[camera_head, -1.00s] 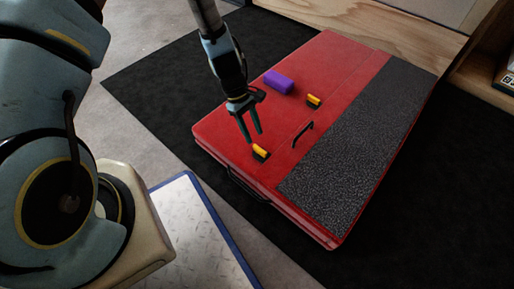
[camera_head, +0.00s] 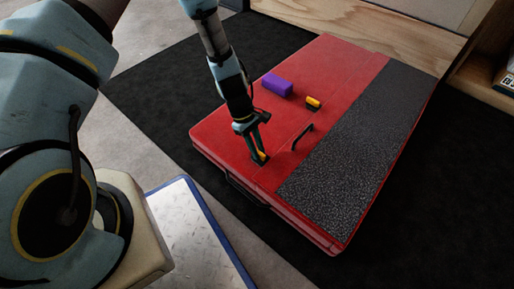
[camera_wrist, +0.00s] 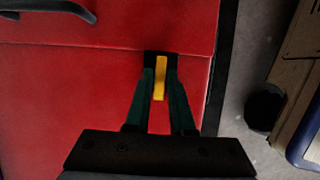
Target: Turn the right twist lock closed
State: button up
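The nearer twist lock has a yellow bar on a black base and sits on the red pad (camera_head: 225,130). In the wrist view its yellow bar (camera_wrist: 160,77) stands between my gripper's two dark green fingers and points along them. My gripper (camera_head: 259,157) reaches down to this lock, with its fingers close against both sides of the bar. The fingers hide most of the lock in the head view. A second yellow and black twist lock (camera_head: 313,103) sits farther back on the pad, clear of my gripper.
A purple block (camera_head: 277,85) lies on the pad behind my gripper. A black handle (camera_head: 303,136) stands right of the nearer lock, and a dark grey textured strip (camera_head: 350,140) covers the pad's right side. A blue-edged plate (camera_head: 195,230) lies in front at left.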

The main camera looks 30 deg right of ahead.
grip_shut()
jog(key=shift+r+m+p, duration=0.1)
jog(key=shift+m+p, duration=0.2)
jog(key=shift+p, duration=0.05)
jog(key=shift+d+r+m+y+p, duration=0.15)
jog(key=shift+m+y+p, duration=0.45)
jog(key=shift+m+p, duration=0.6)
jog(key=m+y+p, duration=0.1)
jog(key=m, duration=0.1)
jog(key=m+y+p, duration=0.1)
jog(key=m, duration=0.2)
jog(key=shift+d+m+t+p, duration=0.1)
jog(key=shift+m+t+p, duration=0.2)
jog(key=shift+p, duration=0.1)
jog(key=m+t+y+p, duration=0.1)
jog(key=m, duration=0.3)
jog(key=shift+s+d+m, duration=0.1)
jog(key=shift+m, duration=0.2)
jog(key=m, duration=0.2)
jog(key=m+t+y+p, duration=0.1)
jog(key=m, duration=0.1)
jog(key=shift+s+f+m+t+p, duration=0.1)
jog(key=shift+f+m+t+p, duration=0.1)
jog(key=shift+m+t+p, duration=0.1)
